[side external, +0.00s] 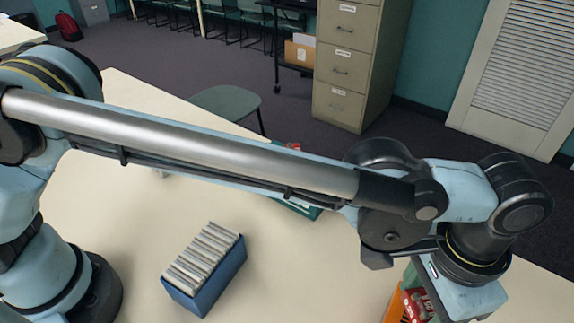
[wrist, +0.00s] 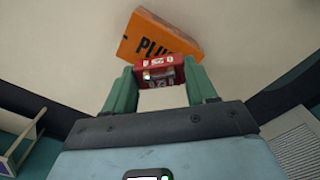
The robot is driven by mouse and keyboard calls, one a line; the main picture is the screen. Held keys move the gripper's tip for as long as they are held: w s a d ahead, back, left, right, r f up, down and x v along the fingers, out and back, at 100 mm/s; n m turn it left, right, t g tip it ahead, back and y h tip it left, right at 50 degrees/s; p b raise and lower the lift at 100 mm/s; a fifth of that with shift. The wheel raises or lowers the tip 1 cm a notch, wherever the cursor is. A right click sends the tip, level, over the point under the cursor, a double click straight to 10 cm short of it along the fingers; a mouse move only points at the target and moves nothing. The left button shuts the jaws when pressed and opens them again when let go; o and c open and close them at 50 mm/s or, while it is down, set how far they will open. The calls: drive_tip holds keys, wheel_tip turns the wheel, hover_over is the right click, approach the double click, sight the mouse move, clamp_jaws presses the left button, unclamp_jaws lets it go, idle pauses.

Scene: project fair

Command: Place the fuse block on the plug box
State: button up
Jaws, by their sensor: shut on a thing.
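The fuse block (wrist: 158,72) is a small red block with white markings, held between the two green fingers of my gripper (wrist: 160,80) in the wrist view. The plug box (wrist: 150,38) is orange with black letters, partly covered by the block in that view. In the side view the fuse block (side external: 416,303) shows red at the lower right edge beside my gripper's green finger. The orange plug box (side external: 395,306) shows just left of it, cut off by the frame. I cannot tell whether the block touches the box.
A blue box (side external: 226,279) with a row of grey slabs stands on the cream table (side external: 110,195) at lower middle. A green and red object (side external: 300,207) is mostly hidden behind my arm. A chair (side external: 225,101) and filing cabinet (side external: 345,60) stand beyond the table.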

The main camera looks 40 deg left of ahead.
drive_tip(key=shift+f, duration=1.25)
drive_tip(key=shift+f, duration=0.15)
drive_tip(key=o, duration=1.1)
drive_tip(key=shift+c, duration=0.2)
